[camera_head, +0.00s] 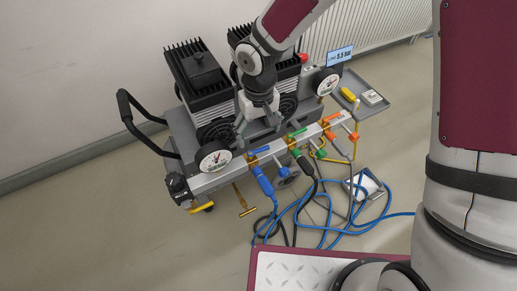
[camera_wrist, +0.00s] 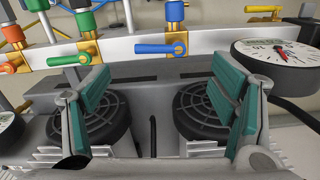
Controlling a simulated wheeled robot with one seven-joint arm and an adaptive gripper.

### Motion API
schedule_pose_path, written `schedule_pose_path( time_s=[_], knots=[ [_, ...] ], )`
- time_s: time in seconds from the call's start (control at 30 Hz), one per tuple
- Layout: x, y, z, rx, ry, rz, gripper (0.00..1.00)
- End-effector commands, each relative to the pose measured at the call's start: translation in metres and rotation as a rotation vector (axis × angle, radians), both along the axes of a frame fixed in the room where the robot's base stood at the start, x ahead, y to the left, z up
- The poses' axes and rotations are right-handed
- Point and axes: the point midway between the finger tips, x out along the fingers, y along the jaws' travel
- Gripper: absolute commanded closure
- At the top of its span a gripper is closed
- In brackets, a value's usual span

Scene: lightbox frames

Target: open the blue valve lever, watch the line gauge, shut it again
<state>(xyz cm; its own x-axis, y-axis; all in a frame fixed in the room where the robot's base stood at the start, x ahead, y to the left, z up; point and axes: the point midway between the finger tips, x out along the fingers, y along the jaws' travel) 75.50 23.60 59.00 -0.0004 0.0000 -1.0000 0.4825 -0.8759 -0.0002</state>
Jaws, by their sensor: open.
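The blue valve lever (camera_wrist: 158,49) lies lengthwise along the silver manifold rail, crosswise to its outlet, in the wrist view. It also shows small at the rail's left part in the head view (camera_head: 252,161). A blue hose fitting (camera_head: 262,182) hangs below it. My gripper (camera_wrist: 163,98) is open and empty, its teal pads wide apart on the compressor side of the rail, apart from the lever. It also shows in the head view (camera_head: 258,122). A display marked LINE (camera_head: 340,56) seems to read 5.5 bar. A dial gauge (camera_wrist: 278,52) stands beside the blue valve.
Green (camera_wrist: 70,60) and orange (camera_wrist: 8,68) levers sit along the same rail. A second dial (camera_head: 327,84) stands at its right end. Black fan housings (camera_wrist: 95,125) lie under my gripper. Blue hoses (camera_head: 330,228) coil on the floor. A black handle (camera_head: 125,105) rises at left.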

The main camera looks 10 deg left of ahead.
Motion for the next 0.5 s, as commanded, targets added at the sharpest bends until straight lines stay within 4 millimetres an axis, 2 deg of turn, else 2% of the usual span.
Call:
schedule_pose_path(
  time_s=[0.03, 0.2, 0.4, 0.5],
  knots=[
    [0.0, 0.0, -0.014, 0.0, 0.002, -0.001, 0.22],
    [-0.001, 0.0, -0.046, 0.0, 0.001, 0.0, 0.22],
    [0.0, 0.0, -0.069, 0.0, 0.0, 0.0, 0.22],
    [0.0, 0.0, -0.075, 0.0, 0.0, -0.001, 0.22]
  ],
)
